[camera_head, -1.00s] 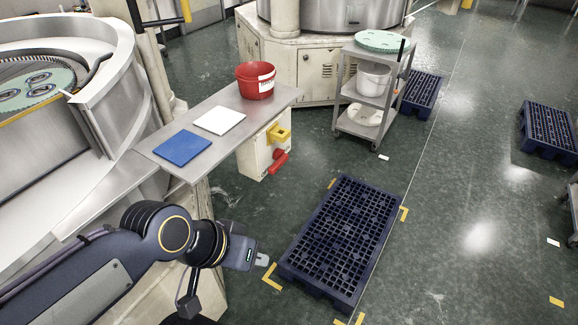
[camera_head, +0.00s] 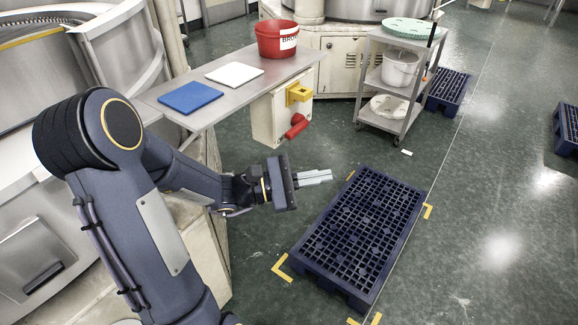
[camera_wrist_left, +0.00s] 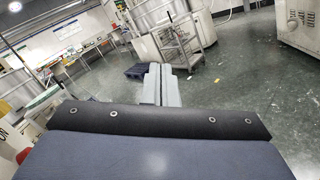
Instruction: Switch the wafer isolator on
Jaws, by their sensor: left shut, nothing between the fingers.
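The isolator is a cream box (camera_head: 265,119) fixed under the front edge of the steel shelf. It carries a yellow part (camera_head: 299,93) and a red handle (camera_head: 297,126) that slants down and sticks out toward the right. My left gripper (camera_head: 329,176) is shut and empty, in front of and below the red handle, clear of it. Its fingers point right, toward the blue pallet. In the left wrist view the closed fingers (camera_wrist_left: 161,84) show ahead with nothing between them. A small red patch at that view's left edge is too cut off to name surely. My right gripper is out of view.
The steel shelf (camera_head: 228,92) holds a blue pad (camera_head: 190,97), a white pad (camera_head: 234,73) and a red bucket (camera_head: 276,40). A trolley (camera_head: 385,112) stands right of the isolator. A blue pallet (camera_head: 365,232) lies on the floor.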

